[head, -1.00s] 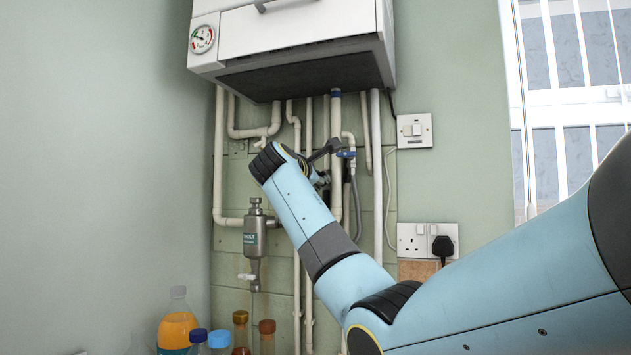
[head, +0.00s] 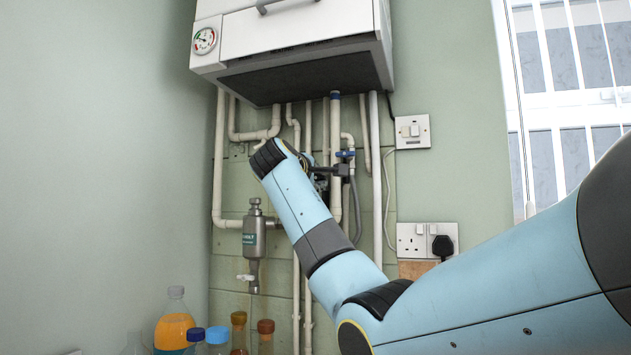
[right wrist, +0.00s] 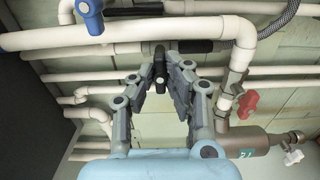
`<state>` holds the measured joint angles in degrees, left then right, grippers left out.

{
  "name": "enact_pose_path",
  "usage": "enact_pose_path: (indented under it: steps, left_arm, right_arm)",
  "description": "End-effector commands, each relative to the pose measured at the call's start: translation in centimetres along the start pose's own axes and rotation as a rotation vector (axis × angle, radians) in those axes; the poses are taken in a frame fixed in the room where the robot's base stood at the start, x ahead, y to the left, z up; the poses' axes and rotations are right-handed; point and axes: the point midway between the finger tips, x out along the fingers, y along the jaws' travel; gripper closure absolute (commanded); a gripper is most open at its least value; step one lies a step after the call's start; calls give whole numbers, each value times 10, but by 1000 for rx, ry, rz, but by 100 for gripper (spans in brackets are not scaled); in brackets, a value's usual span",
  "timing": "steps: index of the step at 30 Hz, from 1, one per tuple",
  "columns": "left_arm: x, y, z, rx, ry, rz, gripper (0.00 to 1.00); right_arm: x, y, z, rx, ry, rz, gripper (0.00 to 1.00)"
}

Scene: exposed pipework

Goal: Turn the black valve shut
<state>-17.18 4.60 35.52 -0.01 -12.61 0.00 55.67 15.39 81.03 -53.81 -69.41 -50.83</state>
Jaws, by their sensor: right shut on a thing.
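The black valve's handle (right wrist: 159,66) stands between the fingers of my right gripper (right wrist: 161,80) in the right wrist view, in front of a black pipe section. The gripper is shut on this handle. In the head view my right gripper (head: 321,181) is at the pipes below the boiler, largely hidden behind my own forearm. The dark valve part (head: 340,170) shows just right of it, below a blue-handled valve (head: 345,154). My left gripper is not in view.
The white boiler (head: 300,40) hangs above the pipes. A metal filter (head: 254,238) is left of my forearm. Bottles (head: 176,325) stand at the lower left. Sockets (head: 427,240) are on the right wall. A red handle (right wrist: 248,103) shows in the right wrist view.

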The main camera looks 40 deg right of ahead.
Motion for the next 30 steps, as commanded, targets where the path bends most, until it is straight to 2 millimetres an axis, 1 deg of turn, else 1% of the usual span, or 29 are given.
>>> enact_pose_path:
  steps: [13, 14, 18, 19, 26, 29, 30]
  left_arm:
    - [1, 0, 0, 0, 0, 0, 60]
    - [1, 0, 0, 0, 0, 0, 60]
    - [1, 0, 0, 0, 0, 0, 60]
    - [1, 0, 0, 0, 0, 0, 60]
    - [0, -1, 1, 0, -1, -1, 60]
    - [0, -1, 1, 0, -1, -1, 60]
    - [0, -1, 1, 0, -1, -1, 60]
  right_arm:
    - [0, -1, 0, 12, 0, -3, 100]
    - [0, -1, 0, 12, 0, -3, 85]
    - [0, -1, 0, 11, 0, -2, 67]
    - [0, -1, 0, 11, 0, -2, 65]
    - [0, -1, 0, 10, 0, -1, 65]
    - [-6, -1, -1, 10, 1, -1, 65]
    - [-10, -1, -1, 10, 2, -1, 65]
